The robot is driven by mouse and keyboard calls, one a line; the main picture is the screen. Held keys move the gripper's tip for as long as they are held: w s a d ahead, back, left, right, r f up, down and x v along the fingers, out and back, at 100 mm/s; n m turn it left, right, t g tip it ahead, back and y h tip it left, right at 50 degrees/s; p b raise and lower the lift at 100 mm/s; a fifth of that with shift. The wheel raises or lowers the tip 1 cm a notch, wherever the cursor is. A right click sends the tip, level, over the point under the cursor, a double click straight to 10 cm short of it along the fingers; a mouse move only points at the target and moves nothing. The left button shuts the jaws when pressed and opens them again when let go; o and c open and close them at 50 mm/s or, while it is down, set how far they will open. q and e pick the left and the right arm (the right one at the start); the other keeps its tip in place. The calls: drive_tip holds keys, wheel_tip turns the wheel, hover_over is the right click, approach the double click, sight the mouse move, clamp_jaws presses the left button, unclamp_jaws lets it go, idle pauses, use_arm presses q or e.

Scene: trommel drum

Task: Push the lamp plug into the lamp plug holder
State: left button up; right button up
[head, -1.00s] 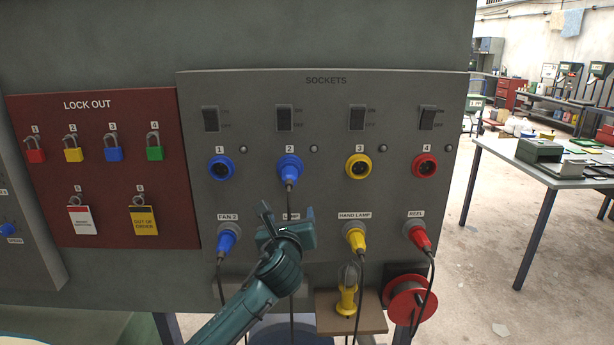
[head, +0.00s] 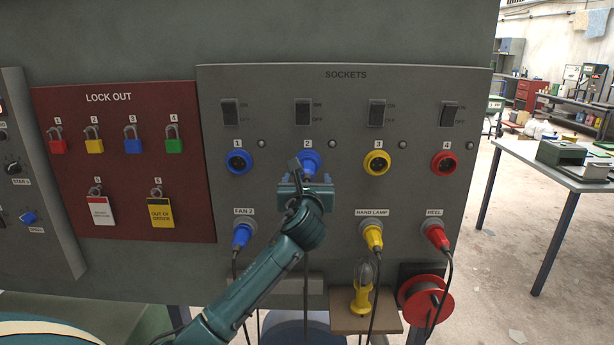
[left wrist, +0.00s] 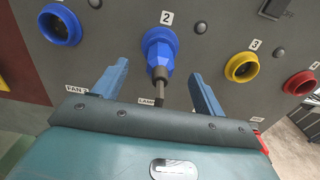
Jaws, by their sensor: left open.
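The blue lamp plug (head: 311,160) sits in socket 2 on the grey panel, its black cable hanging straight down. In the left wrist view the plug (left wrist: 160,60) lies ahead, between the tips of my left gripper (left wrist: 158,82). The left gripper (head: 305,178) is open, just below and in front of the plug. I see no contact between fingers and plug. The lamp plug holder is hidden behind my gripper in both views; part of its label (left wrist: 151,101) shows behind the cable. My right gripper is not in view.
Empty blue socket 1 (head: 239,162) is left of the plug; yellow socket 3 (head: 376,162) and red socket 4 (head: 444,163) are right. Below hang the fan plug (head: 241,236), hand lamp plug (head: 373,236) and reel plug (head: 436,235). Switches (head: 304,112) line the panel top.

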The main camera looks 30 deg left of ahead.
sight(307, 172)
use_arm(q)
drive_tip(key=x, duration=0.4)
drive_tip(key=shift+r, duration=0.1)
drive_tip(key=shift+w+a+p, duration=0.3)
drive_tip(key=shift+w+a, duration=0.05)
drive_tip(key=shift+w, duration=0.2)
drive_tip(key=shift+w+a, duration=0.15)
drive_tip(key=shift+w, duration=0.15)
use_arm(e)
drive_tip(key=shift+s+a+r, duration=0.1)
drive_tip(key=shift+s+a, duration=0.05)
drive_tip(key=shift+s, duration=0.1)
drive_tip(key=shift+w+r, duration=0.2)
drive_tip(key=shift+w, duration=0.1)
use_arm(q)
drive_tip(key=shift+p, duration=0.6)
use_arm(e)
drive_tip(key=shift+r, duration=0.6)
